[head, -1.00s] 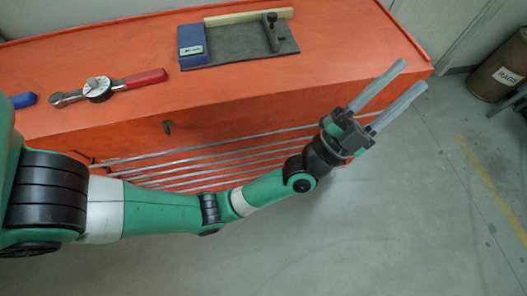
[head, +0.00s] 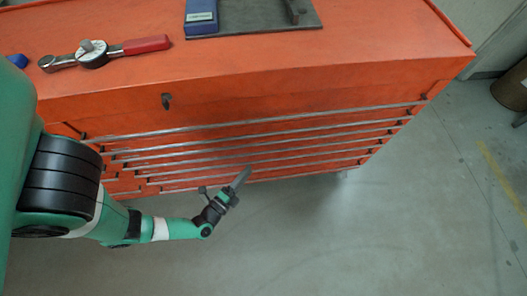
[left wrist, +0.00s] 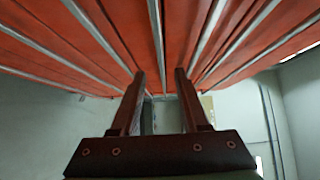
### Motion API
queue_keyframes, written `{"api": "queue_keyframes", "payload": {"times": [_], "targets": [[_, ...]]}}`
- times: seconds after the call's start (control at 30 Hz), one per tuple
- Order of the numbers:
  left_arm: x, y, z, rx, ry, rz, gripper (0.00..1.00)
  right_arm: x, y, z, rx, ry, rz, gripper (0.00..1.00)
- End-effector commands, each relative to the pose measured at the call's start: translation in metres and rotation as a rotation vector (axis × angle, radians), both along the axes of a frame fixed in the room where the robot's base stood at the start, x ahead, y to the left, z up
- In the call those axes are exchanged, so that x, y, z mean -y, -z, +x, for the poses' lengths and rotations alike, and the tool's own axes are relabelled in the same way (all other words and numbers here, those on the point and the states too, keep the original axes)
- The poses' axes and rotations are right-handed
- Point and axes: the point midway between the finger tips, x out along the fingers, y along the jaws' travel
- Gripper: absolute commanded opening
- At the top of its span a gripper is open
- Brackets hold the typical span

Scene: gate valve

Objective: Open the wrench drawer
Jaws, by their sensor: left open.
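The orange tool cabinet (head: 300,85) has a stack of drawers with long silver handle rails (head: 250,124) on its front. All the drawers look shut. I cannot tell which one is the wrench drawer, as no label is readable. My left gripper (head: 226,180) is low in front of the lower drawers, pointing toward the cabinet. In the left wrist view its two fingers (left wrist: 159,72) are apart with nothing between them. The drawer rails (left wrist: 155,35) pass above and beyond the fingertips; I see no grasp on any rail. My right gripper is not in view.
On the cabinet top lie a red-handled torque wrench (head: 95,53) and a dark plate (head: 262,15) with a blue block (head: 201,16). A keyed lock (head: 166,101) sticks out above the drawers. The grey floor (head: 350,235) in front is clear. A brown bin (head: 514,86) stands far right.

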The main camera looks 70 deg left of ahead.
Motion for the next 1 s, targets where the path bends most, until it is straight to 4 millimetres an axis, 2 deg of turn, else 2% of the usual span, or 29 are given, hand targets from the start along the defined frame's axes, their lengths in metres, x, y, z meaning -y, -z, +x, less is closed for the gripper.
{"api": "queue_keyframes", "payload": {"times": [0.2,0.43,0.6,0.77,1.0], "targets": [[-0.016,0.003,0.015,-0.002,-0.014,0.005,0.45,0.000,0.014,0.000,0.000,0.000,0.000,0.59],[-0.043,0.004,0.057,0.003,-0.008,0.007,0.45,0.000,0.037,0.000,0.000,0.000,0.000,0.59],[-0.058,0.002,0.080,0.000,-0.004,0.004,0.45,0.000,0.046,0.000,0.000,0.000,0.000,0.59],[-0.063,0.001,0.088,-0.004,-0.002,0.004,0.45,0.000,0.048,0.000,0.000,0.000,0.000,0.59],[-0.063,0.000,0.089,-0.004,-0.001,0.004,0.43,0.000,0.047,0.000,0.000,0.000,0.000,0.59]]}}
